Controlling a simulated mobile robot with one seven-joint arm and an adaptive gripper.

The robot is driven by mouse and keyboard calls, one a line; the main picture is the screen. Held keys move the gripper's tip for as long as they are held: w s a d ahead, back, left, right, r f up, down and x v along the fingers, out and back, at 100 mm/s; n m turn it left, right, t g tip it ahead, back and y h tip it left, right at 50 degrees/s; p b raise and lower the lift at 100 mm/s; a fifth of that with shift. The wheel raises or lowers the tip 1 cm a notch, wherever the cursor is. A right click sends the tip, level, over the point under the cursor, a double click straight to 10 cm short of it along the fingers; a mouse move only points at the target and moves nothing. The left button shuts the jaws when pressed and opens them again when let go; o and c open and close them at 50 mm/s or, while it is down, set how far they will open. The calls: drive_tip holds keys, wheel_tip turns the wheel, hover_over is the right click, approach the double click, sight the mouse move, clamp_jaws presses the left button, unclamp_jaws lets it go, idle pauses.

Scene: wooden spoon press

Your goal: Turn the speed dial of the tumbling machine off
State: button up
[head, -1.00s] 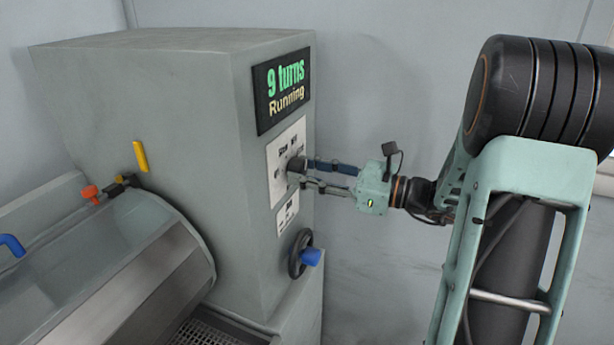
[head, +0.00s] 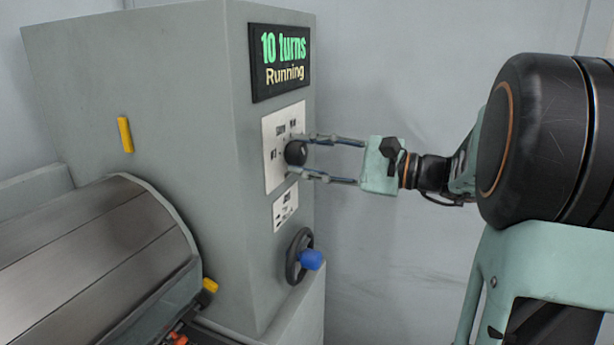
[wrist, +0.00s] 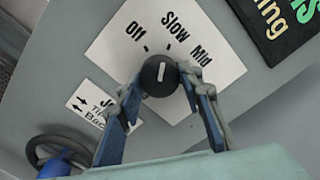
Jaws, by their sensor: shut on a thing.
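The speed dial (head: 296,153) is a round black knob on a white label plate (head: 271,180) on the machine's right face. In the wrist view the dial (wrist: 159,77) has a short white mark pointing up, roughly toward the Slow tick. Off, Slow and Mid are printed around it. My gripper (head: 303,154) has its fingers on either side of the dial and is shut on it. It shows in the wrist view (wrist: 155,85) too, with blue fingers flanking the knob. The display (head: 280,62) reads "10 turns Running".
The tumbling drum (head: 90,245) is at the lower left. A handwheel (head: 297,257) with a blue knob is below the dial, and a smaller label (head: 285,207) sits between them. A yellow handle (head: 125,135) is on the housing's front. The wall is behind.

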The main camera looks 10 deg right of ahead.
drive_tip(key=n+b, duration=0.1)
drive_tip(key=b, duration=0.1)
drive_tip(key=n+b, duration=0.3)
drive_tip(key=b, duration=0.1)
drive_tip(key=shift+f+n, duration=0.3)
drive_tip(key=n+b, duration=0.1)
drive_tip(key=b, duration=0.1)
drive_tip(key=n+b, duration=0.2)
drive_tip(key=shift+r, duration=0.25)
drive_tip(key=shift+r+n, duration=0.15)
drive_tip(key=shift+n, duration=0.15)
drive_tip(key=o, duration=1.2)
drive_tip(key=shift+c, duration=0.2)
drive_tip(key=shift+d, duration=0.1)
drive_tip(key=v, duration=1.2)
